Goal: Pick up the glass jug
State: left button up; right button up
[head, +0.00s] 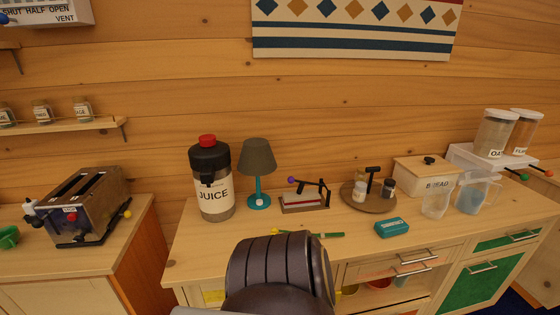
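Two see-through vessels stand side by side at the right part of the wooden counter, in front of the white shelf stand. The left one is a clear glass vessel (435,204), upright and seemingly empty. The right one is a clear jug (472,200) with a bluish look inside and what looks like a handle on its right side. I cannot tell for sure which of them is the glass jug. Neither of my grippers is in view; a dark rounded part of my own body shows at the bottom middle, well left of the vessels.
The counter (190,262) also holds a juice dispenser (213,190), a teal lamp (258,170), a round tray (369,204) with shakers, a teal box (392,228) and a bread box (425,177). A toaster (88,205) stands on the left cabinet. Some counter is free at the front right.

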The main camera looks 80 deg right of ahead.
aim_at(471, 196)
jog(key=z, duration=4.35)
